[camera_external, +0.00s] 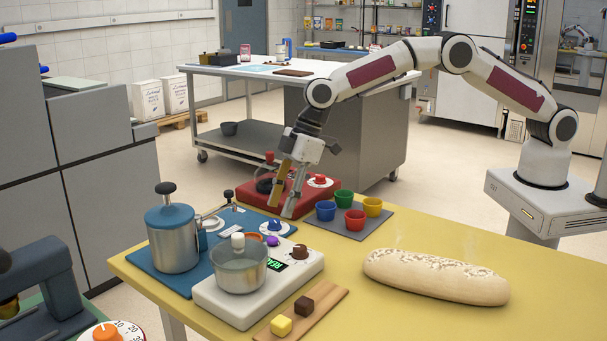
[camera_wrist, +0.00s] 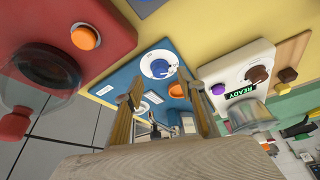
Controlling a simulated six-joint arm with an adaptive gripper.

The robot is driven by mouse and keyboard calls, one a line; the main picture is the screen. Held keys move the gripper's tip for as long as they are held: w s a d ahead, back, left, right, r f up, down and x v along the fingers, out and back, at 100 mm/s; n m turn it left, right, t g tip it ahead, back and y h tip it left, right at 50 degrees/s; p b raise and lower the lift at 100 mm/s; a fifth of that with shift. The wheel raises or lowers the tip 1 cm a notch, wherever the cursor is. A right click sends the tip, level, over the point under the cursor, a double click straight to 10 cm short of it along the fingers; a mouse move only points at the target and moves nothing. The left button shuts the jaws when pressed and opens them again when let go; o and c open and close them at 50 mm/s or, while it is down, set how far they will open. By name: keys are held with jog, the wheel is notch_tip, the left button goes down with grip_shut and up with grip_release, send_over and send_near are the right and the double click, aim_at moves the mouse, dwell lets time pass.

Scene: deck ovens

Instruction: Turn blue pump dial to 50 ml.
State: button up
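The blue pump has a blue base (camera_external: 150,262) with a metal tank (camera_external: 174,243) under a blue lid. Its blue dial (camera_external: 274,226) has a white ring and sits at the base's right end. In the wrist view the dial (camera_wrist: 160,67) shows ahead, just beyond and between the fingertips, with an orange knob (camera_wrist: 177,90) next to it. The ring's marks are too small to read. My gripper (camera_external: 281,207) is open and empty, pointing down above the dial and apart from it. Its two fingers (camera_wrist: 159,82) stand wide apart in the wrist view.
A red unit (camera_external: 300,200) stands behind the dial. A white unit (camera_external: 225,300) with a READY display and metal bowl (camera_external: 238,271) is in front. Several coloured cups stand on a grey mat (camera_external: 364,236) at right. A loaf (camera_external: 436,277) lies farther right.

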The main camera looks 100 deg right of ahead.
aim_at(276, 220)
jog(key=shift+x, duration=1.8)
jog(key=shift+c, duration=0.4)
jog(key=c, duration=1)
